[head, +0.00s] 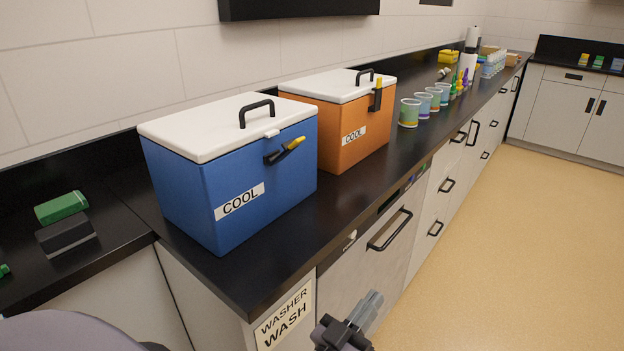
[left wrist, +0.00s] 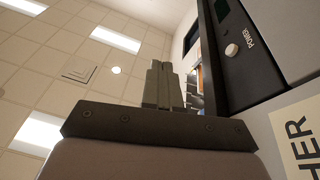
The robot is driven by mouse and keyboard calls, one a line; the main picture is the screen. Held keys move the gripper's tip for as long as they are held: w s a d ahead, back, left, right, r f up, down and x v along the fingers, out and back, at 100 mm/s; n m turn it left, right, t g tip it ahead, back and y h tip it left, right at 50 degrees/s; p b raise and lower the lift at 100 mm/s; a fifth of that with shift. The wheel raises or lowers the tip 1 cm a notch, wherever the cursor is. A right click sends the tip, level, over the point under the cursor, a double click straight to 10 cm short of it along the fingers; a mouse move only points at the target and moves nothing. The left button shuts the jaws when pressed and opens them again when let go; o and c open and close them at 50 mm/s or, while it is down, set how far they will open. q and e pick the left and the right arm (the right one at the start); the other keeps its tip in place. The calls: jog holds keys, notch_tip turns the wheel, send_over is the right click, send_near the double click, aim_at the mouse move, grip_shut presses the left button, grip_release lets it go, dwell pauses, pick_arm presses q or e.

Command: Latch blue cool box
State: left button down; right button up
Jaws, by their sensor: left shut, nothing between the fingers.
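The blue cool box (head: 240,190) stands on the black counter with its white lid (head: 205,125) down. A black latch with a yellow tip (head: 286,150) is on its front face, tilted up to the right, below a small white catch (head: 272,134) on the lid edge. The orange cool box (head: 350,128) beside it has its latch (head: 377,94) upright against the lid. My left gripper (head: 372,300) is low in front of the washer, below the counter edge and apart from the box. It is shut and empty; its fingers also show in the left wrist view (left wrist: 163,85). My right gripper is not seen.
Several cups (head: 410,112) stand along the counter right of the orange box. The washer handle (head: 390,230) sticks out below the counter edge near my gripper. A green block (head: 61,207) lies at left. The floor (head: 500,220) at right is clear.

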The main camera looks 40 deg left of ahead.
aim_at(297, 145)
pick_arm(q)
jog(key=a+r+n+g+y+b, duration=0.2)
jog(key=r+n+g+y+b, duration=0.2)
jog(key=n+g+y, duration=0.6)
jog(key=w+a+r+n+g+y+b, duration=0.1)
jog(key=r+n+g+y+b, duration=0.3)
jog(key=r+n+g+y, duration=0.5)
jog(key=a+n+g+y, duration=0.1)
jog(key=n+y, duration=0.9)
jog(key=n, duration=0.5)
jog(key=shift+w+a+r+b, duration=0.15)
jog(key=shift+w+b, duration=0.1)
jog(key=shift+b, duration=0.05)
jog(key=p+x, duration=0.3)
jog(key=x, duration=1.1)
jog(key=shift+r, duration=0.1)
